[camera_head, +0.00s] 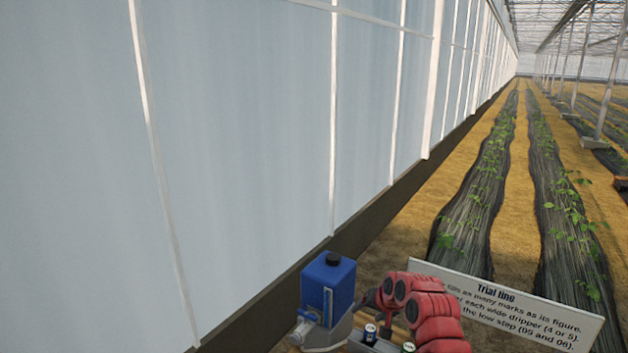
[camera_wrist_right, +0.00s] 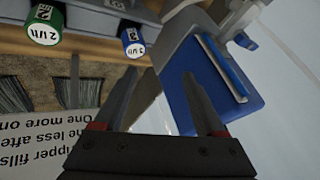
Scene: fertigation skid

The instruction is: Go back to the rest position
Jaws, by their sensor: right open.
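My right gripper (camera_wrist_right: 160,82) is open, with its two dark fingers spread and nothing between them. In the head view my red right arm (camera_head: 428,312) comes in at the lower right, and its gripper is small and partly hidden there. A blue canister (camera_head: 328,284) with a black cap stands just left of the arm. The canister also shows in the wrist view (camera_wrist_right: 222,75), beyond the fingers and apart from them. My left gripper is not in view.
A blue-labelled dripper (camera_head: 370,333) and a green-labelled one (camera_wrist_right: 45,24) sit by the skid's front. A grey-white fitting (camera_head: 318,334) is below the canister. A white sign (camera_head: 505,305) stands right of the arm. A translucent wall (camera_head: 240,130) runs along the left.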

